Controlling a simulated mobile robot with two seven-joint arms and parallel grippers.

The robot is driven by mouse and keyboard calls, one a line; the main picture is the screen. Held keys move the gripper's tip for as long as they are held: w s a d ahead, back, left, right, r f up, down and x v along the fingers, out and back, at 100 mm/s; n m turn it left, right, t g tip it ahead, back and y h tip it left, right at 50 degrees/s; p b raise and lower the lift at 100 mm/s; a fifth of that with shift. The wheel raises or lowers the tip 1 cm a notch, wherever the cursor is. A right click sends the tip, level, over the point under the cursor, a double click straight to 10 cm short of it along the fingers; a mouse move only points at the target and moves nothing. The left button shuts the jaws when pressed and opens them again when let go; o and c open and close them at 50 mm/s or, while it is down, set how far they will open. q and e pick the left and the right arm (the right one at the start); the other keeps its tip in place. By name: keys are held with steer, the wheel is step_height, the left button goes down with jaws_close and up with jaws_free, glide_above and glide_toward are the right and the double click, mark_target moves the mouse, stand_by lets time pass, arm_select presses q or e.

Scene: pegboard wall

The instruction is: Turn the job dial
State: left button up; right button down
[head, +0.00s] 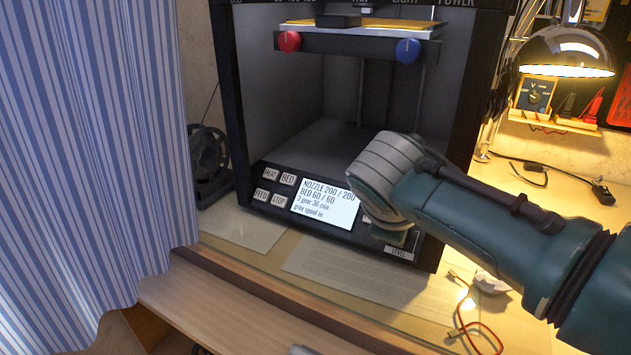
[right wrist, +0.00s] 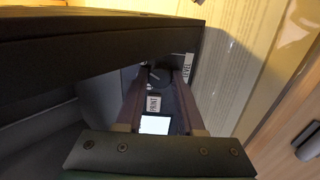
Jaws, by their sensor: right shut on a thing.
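The job dial (right wrist: 160,76) is a dark round knob on the printer's control panel. In the right wrist view it sits between my finger ends, beside the PRINT button (right wrist: 154,103) and the LEVEL label (right wrist: 187,66). My right gripper (right wrist: 159,86) is shut on the dial. In the head view my right gripper (head: 396,232) reaches the panel's right part, and my wrist hides the dial. The screen (head: 325,205) shows nozzle 200 / 200, bed 60 / 60, and what reads as 3 gear 36 min. My left gripper is not in view.
The black 3D printer (head: 243,120) stands on the worktop, with buttons left of the screen. A red knob (head: 289,41) and a blue knob (head: 408,50) flank its bed. A striped curtain (head: 90,150) hangs left. A lit lamp (head: 567,55) and an orange cable (head: 462,325) are right.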

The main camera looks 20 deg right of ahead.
stand_by(0.3)
steer(key=n+p, duration=0.2)
steer(key=n, duration=0.1)
steer(key=shift+r+p, duration=0.2)
steer(key=shift+p, duration=0.1)
steer(key=n+p, duration=0.2)
steer(key=n, duration=0.2)
steer(key=shift+f+n, duration=0.1)
steer(key=shift+n, duration=0.3)
steer(key=n+p, duration=0.1)
steer(key=n, duration=0.3)
steer(key=shift+n, duration=0.3)
steer(key=n, duration=0.3)
steer(key=shift+f+n, duration=0.1)
steer(key=shift+n, duration=1.2)
